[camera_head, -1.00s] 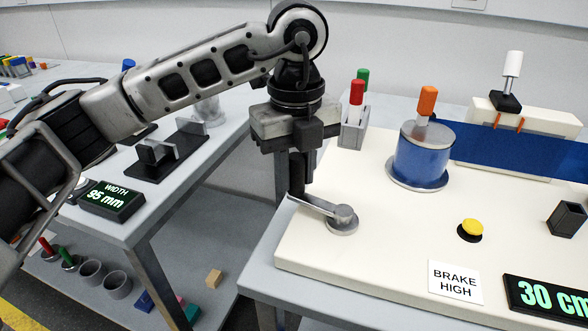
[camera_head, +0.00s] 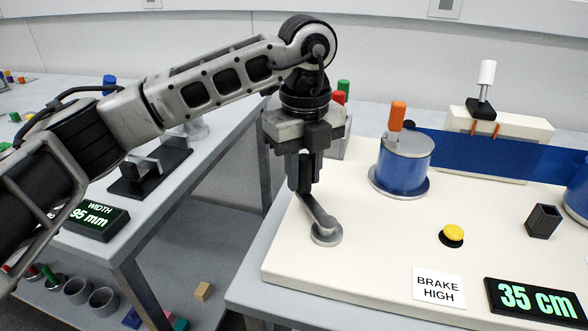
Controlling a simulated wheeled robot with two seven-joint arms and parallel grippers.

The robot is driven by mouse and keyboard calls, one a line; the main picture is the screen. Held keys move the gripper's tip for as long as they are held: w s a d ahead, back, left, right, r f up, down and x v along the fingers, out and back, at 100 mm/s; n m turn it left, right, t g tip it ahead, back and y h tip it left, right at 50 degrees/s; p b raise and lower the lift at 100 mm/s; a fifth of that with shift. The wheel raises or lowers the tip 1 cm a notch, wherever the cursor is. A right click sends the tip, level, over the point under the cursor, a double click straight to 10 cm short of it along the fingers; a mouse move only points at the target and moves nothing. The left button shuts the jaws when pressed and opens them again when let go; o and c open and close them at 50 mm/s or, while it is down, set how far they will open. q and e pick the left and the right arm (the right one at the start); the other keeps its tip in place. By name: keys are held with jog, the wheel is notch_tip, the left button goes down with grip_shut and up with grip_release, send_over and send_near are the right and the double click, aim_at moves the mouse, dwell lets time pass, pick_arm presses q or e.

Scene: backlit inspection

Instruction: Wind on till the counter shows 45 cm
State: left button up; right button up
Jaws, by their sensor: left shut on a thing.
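My left gripper (camera_head: 304,177) points down, shut on the upright knob of the crank, which its fingers mostly hide. The grey crank (camera_head: 326,232) sits at the left of the cream board, its arm running from the hub up and left to my gripper. The counter (camera_head: 535,299) at the lower right reads 35 cm in green. A blue roll (camera_head: 405,165) with a grey top and an orange-handled piece stands on a blue disc. A blue web (camera_head: 490,153) runs right from it to another blue roll (camera_head: 578,195), cut by the right edge. My right gripper is not in view.
A yellow button (camera_head: 452,233) sits mid-board above a BRAKE HIGH sign (camera_head: 438,287). A dark square holder (camera_head: 543,221) stands to the right. A white-handled lever (camera_head: 485,84) tops the cream block behind the web. A WIDTH display (camera_head: 96,218) on the left table reads 95 mm.

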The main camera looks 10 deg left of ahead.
pick_arm(q)
jog(key=shift+w+d, duration=0.4)
jog(key=shift+d, duration=0.45)
jog(key=shift+w+d+f+p, duration=0.1)
jog(key=shift+w+d+p, duration=0.15)
jog(key=shift+d, duration=0.55)
jog(key=shift+w+d+p, duration=0.15)
jog(key=shift+d+p, duration=0.1)
jog(key=shift+d, duration=0.55)
jog(key=shift+s+d, duration=0.1)
jog(key=shift+d, duration=0.9)
jog(key=o, duration=0.9)
jog(key=shift+c, duration=0.2)
jog(key=shift+o, duration=0.3)
jog(key=shift+a, duration=0.1)
